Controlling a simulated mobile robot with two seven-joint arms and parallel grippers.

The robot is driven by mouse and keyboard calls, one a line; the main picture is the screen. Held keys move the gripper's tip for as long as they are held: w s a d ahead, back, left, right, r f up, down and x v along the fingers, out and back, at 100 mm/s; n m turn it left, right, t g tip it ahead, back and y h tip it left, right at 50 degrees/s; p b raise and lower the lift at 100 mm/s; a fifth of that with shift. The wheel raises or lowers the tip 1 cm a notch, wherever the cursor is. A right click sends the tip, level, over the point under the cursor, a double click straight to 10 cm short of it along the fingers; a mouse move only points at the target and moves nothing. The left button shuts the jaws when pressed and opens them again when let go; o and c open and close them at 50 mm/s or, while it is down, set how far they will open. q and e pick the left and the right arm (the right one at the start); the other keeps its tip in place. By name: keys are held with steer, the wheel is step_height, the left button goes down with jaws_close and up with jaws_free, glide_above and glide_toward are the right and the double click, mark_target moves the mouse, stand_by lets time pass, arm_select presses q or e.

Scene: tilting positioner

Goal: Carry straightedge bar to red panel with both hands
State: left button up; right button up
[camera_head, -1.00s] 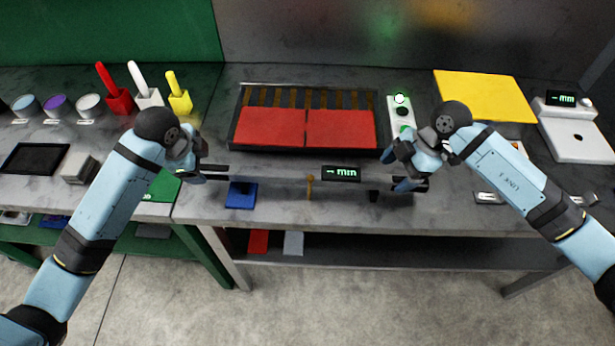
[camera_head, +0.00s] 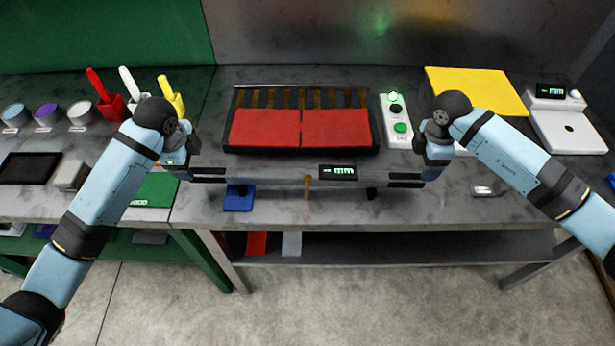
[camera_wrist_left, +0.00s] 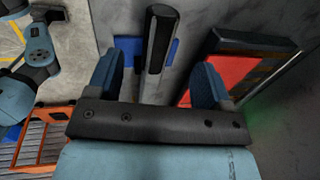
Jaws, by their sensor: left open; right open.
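The straightedge bar (camera_head: 270,181) is a long grey bar with black ends and a small green-lit display (camera_head: 338,172). It lies crosswise in front of the red panel (camera_head: 265,128), two red plates in a dark frame. My left gripper (camera_head: 190,168) is at the bar's left end. In the left wrist view its open fingers (camera_wrist_left: 158,78) stand on either side of the bar's black end (camera_wrist_left: 163,35), with gaps visible. My right gripper (camera_head: 424,172) is open at the bar's right black end (camera_head: 405,180); contact there cannot be told.
A button box (camera_head: 397,122) stands right of the panel, with a yellow plate (camera_head: 475,90) and a white scale (camera_head: 567,125) beyond. A blue block (camera_head: 238,198) is under the bar's left part. Coloured holders (camera_head: 112,107) and cups (camera_head: 80,112) stand at left.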

mark_target(197, 171)
arm_select(q)
steer(key=f, duration=0.3)
steer(key=w+f, duration=0.1)
steer(key=f, duration=0.4)
steer(key=shift+w+f, duration=0.35)
arm_select(e)
step_height(197, 171, down, 9)
steer(key=shift+r, duration=0.1)
arm_select(q)
jaws_close()
arm_select(e)
jaws_close()
